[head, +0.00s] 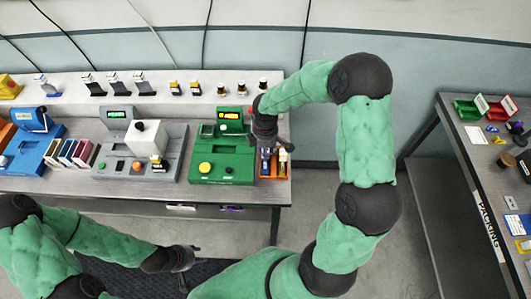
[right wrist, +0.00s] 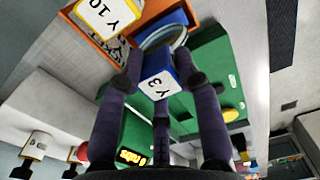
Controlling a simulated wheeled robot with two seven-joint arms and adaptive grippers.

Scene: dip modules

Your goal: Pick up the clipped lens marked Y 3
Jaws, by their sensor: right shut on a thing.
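The clipped lens marked Y 3 (right wrist: 160,86) shows in the right wrist view, with a white label on a blue clip and a round, clear lens rim (right wrist: 165,38) behind it. My right gripper (right wrist: 158,60) is shut on it, with purple fingers on both sides of the clip. In the head view this gripper (head: 266,150) points down at the orange tray (head: 267,176), hiding part of it. I cannot tell whether the lens is clear of the tray. My left gripper (head: 185,259) hangs low in front of the bench; its finger opening is unclear.
A yellow clip marked Y 10 (right wrist: 103,16) is beside the held lens in the tray. A green device (head: 222,152) with a lit display stands left of the tray. Grey (head: 138,150) and blue devices stand farther left. A packing table (head: 455,130) is at the right.

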